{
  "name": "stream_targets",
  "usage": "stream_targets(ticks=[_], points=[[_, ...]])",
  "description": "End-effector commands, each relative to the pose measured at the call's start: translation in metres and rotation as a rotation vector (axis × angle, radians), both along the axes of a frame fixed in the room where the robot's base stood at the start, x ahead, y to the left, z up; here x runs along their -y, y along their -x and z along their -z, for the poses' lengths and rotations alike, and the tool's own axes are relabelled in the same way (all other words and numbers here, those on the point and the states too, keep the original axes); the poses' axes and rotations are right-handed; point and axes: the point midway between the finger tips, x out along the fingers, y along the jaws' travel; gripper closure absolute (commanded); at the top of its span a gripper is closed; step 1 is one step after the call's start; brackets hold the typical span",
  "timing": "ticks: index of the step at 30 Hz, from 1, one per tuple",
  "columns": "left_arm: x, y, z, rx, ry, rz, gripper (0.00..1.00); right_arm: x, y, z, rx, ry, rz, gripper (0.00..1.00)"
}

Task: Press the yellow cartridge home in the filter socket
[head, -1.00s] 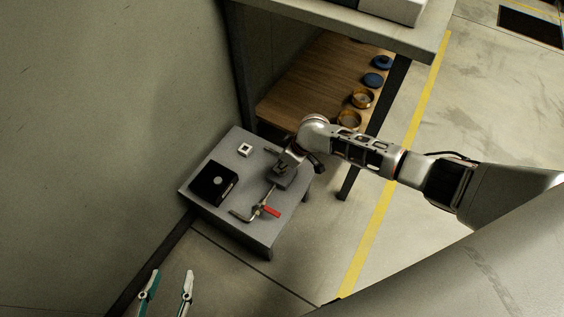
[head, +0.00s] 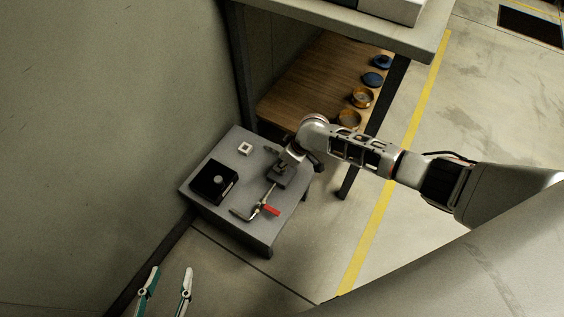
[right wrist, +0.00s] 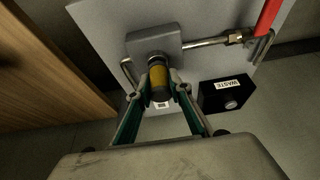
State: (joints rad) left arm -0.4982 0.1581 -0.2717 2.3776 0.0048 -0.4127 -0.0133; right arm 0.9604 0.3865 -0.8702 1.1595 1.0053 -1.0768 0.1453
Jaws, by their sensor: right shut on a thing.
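The yellow cartridge (right wrist: 158,79) has dark ends and shows in the right wrist view between the fingers of my right gripper (right wrist: 159,90), which is shut on it. Its far end meets the dark round mouth of the filter socket, a grey block (right wrist: 137,46) on the low grey table. How deep it sits cannot be told. In the head view my right gripper is over the block (head: 278,181), and the arm hides the cartridge. My left gripper (head: 172,269) is open and empty at the bottom left of the head view, away from the table.
On the grey table (head: 262,233) are a metal pipe with a red handle (head: 270,209), a black box (head: 202,186) labelled WASTE in the wrist view, and a small white square piece (head: 245,149). A wooden shelf (head: 315,80) with several round parts stands behind.

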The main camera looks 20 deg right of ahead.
Motion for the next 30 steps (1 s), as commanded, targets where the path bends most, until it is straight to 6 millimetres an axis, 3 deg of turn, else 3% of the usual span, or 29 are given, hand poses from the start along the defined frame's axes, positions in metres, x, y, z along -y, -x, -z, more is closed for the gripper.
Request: stream_targets(ticks=[16, 17, 19, 30], points=[[0.0007, -0.0026, -0.0035, 0.004, 0.008, -0.011, 0.60, 0.0001, 0.0001, 0.0032, 0.000, 0.000, 0.001, 1.00], [0.0007, -0.0025, -0.0034, 0.004, 0.008, -0.011, 0.60, 0.0001, 0.0001, 0.0032, 0.000, 0.000, 0.001, 0.78], [0.0007, -0.0025, -0.0033, 0.005, 0.007, -0.010, 0.60, 0.0000, 0.0001, 0.0033, 0.000, 0.000, 0.001, 0.61], [-0.0004, -0.0018, -0.0023, 0.005, 0.000, -0.002, 0.60, 0.0003, 0.0005, 0.0024, 0.000, 0.000, 0.001, 0.61]])
